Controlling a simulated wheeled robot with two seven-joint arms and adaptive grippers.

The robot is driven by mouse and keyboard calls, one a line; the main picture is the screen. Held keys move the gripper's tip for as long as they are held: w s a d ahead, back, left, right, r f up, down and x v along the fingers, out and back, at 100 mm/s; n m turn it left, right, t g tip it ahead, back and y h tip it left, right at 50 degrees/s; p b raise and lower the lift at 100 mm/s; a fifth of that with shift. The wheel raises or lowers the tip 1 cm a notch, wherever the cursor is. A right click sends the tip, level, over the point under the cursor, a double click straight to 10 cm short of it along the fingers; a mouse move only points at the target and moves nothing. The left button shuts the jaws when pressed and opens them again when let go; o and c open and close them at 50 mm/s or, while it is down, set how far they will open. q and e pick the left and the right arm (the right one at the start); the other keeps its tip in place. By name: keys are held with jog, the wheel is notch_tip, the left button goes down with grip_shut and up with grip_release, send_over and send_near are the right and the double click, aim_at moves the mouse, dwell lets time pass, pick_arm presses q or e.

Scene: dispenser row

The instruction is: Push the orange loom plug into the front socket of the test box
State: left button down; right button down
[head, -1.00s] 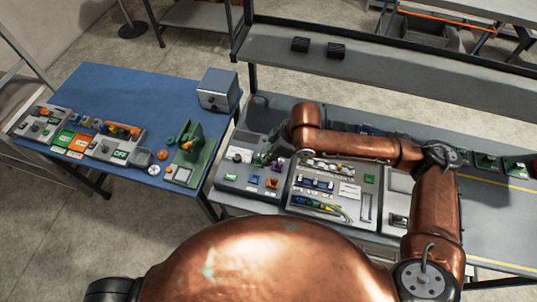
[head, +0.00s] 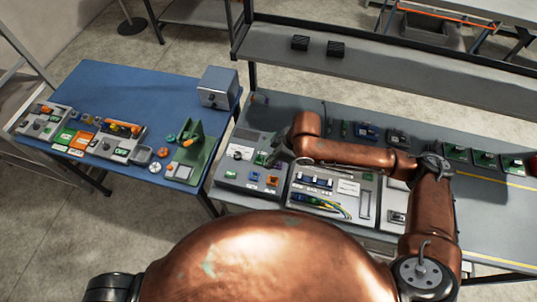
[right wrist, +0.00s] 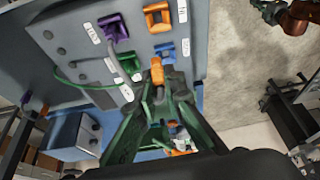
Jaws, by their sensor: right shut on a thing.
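My right gripper (right wrist: 160,98) is shut on the orange loom plug (right wrist: 157,71), which sits at its fingertips in the right wrist view. The plug is just off a grey panel, between a green part (right wrist: 130,64) and a blue part (right wrist: 165,52); I cannot tell whether it touches either. In the head view my right gripper (head: 281,152) is over the same panel and the plug cannot be made out. A grey box (head: 217,88) at the back right of the blue table looks like the test box. Its front socket is too small to make out. My left gripper is not in view.
The grey panel (head: 240,168) carries a purple part (right wrist: 115,27) and an orange bracket (right wrist: 157,16). A green cable (right wrist: 75,84) runs leftward from it. The blue table (head: 130,90) has free room at its back; trays and small parts fill its front. A shelf (head: 350,68) overhangs the bench.

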jog(key=shift+m, duration=0.3)
jog(key=f, duration=0.1)
jog(key=s+f, duration=0.1)
jog(key=d+f+p, duration=0.1)
jog(key=f, duration=0.1)
jog(key=shift+s, duration=0.35)
notch_tip(320, 180, down, 2)
jog(key=b, duration=0.3)
jog(key=shift+f, duration=0.7)
jog(key=shift+p, duration=0.35)
jog(key=shift+f+p, duration=0.1)
jog(key=shift+p, duration=0.2)
jog(key=shift+f, duration=0.2)
jog(key=shift+f, duration=0.45)
